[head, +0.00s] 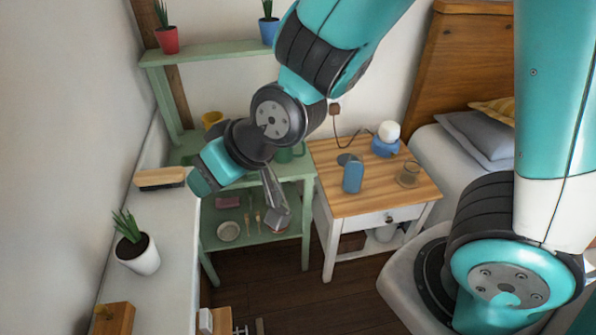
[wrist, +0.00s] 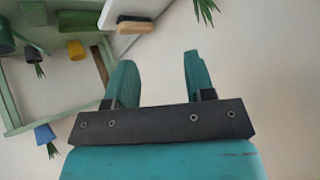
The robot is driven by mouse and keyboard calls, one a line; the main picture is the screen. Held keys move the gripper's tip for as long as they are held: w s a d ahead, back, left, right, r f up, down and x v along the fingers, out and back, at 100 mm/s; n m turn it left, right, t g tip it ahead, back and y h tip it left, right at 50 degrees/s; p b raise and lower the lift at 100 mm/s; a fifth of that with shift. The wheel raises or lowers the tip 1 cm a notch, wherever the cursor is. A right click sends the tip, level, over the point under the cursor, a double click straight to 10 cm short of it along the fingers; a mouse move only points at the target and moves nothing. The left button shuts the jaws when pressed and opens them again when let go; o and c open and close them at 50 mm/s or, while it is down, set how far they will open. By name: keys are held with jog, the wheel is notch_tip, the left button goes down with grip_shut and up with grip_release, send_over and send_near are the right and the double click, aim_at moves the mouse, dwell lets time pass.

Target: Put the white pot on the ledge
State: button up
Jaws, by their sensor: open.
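The white pot (head: 139,260) with a spiky green plant stands upright on a long white ledge-like top (head: 175,225) along the left wall in the head view. I cannot tell whether this top is the ledge of the task. In the wrist view, green leaves (wrist: 206,10) show at the top edge, and their pot is out of frame. My gripper (wrist: 157,60) is open, with nothing between its teal fingers. In the head view my gripper (head: 198,182) is at the arm's end, beyond the pot and apart from it, near the brush.
A wooden brush (head: 160,178) lies at the far end of the white top. A green shelf (head: 210,52) holds a red pot (head: 167,40) and a blue pot (head: 268,31). A bedside table (head: 375,200) bears a blue container (head: 353,177), a glass and a lamp. A wooden block (head: 114,318) is nearest.

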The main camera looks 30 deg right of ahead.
jog(key=s+d+r+n+g+h, duration=0.1)
jog(key=s+d+r+g, duration=0.2)
jog(key=s, duration=0.3)
jog(key=s+d+r+n+g, duration=0.1)
jog(key=s+d+r+g, duration=0.2)
jog(key=s+r, duration=0.2)
jog(key=s, duration=0.2)
jog(key=shift+s+d+h, duration=0.3)
jog(key=shift+d+h, duration=0.05)
jog(key=shift+h, duration=0.05)
